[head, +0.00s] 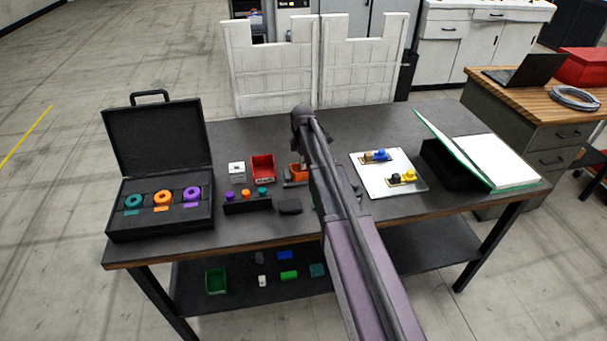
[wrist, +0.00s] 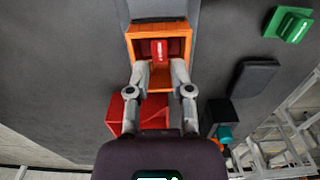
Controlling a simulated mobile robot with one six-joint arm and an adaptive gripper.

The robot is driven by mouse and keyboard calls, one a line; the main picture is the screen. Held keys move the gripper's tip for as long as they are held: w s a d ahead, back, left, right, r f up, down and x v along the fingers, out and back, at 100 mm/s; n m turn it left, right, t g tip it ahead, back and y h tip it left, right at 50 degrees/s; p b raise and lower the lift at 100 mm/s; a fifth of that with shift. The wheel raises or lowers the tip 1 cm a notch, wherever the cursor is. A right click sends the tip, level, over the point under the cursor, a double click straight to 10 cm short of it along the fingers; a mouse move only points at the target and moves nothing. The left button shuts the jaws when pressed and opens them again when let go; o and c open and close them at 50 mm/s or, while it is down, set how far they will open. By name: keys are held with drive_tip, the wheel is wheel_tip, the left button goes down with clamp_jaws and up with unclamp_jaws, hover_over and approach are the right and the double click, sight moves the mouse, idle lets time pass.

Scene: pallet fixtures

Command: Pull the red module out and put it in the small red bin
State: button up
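The red module (wrist: 159,47) sits inside an orange open-fronted housing (wrist: 186,45) in the wrist view. The housing also shows in the head view (head: 296,173), partly hidden by my arm; I cannot make out the module there. My gripper (wrist: 159,66) is open at the housing's mouth. Its two fingertips are spread to either side of the module, with gaps visible between them and it. The small red bin (head: 262,169) stands on the table just left of the housing. In the wrist view the bin (wrist: 117,108) is partly hidden behind my gripper.
A black open case (head: 158,224) with coloured rings stands at the left. A low black rack (head: 247,206) with coloured knobs is in front of the bin. A white box (head: 237,170) is beside the bin. A white board (head: 369,180) and an open binder (head: 494,161) lie right.

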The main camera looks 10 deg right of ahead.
drive_tip(key=shift+f+b, duration=1.6)
idle(0.6)
drive_tip(key=shift+r, duration=0.2)
idle(0.6)
clamp_jaws()
idle(0.3)
